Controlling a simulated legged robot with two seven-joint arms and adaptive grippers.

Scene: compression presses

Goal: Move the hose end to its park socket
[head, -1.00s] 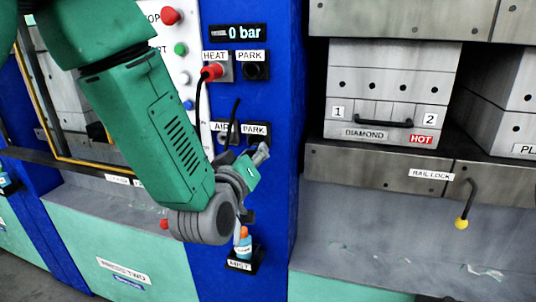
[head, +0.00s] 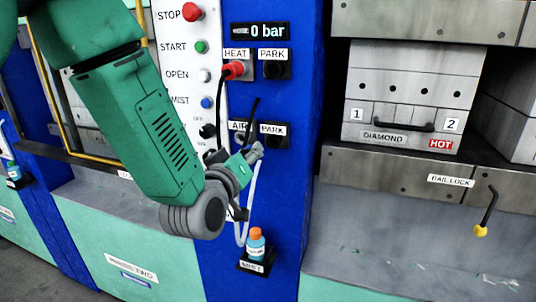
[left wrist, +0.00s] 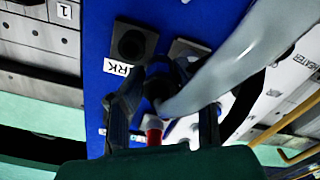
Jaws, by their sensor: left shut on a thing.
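My left gripper (head: 252,152) is at the blue panel, just below the AIR and lower PARK sockets. In the left wrist view its fingers (left wrist: 160,80) are shut on the dark hose end (left wrist: 157,88). The pale hose (left wrist: 225,60) runs from it to the upper right; in the head view the hose (head: 254,188) hangs below the gripper. The lower PARK socket (head: 273,141), a black square block, looks empty; it also shows in the left wrist view (left wrist: 131,44). The AIR socket (head: 239,136) is partly hidden by a black cable. My right gripper is out of view.
A red plug (head: 233,69) sits in the HEAT socket, beside the upper PARK socket (head: 275,68). Buttons (head: 200,47) line the white panel at left. A MIST bottle (head: 256,242) stands below the gripper. The hot press (head: 410,100) and yellow-tipped rail lock lever (head: 484,215) are at right.

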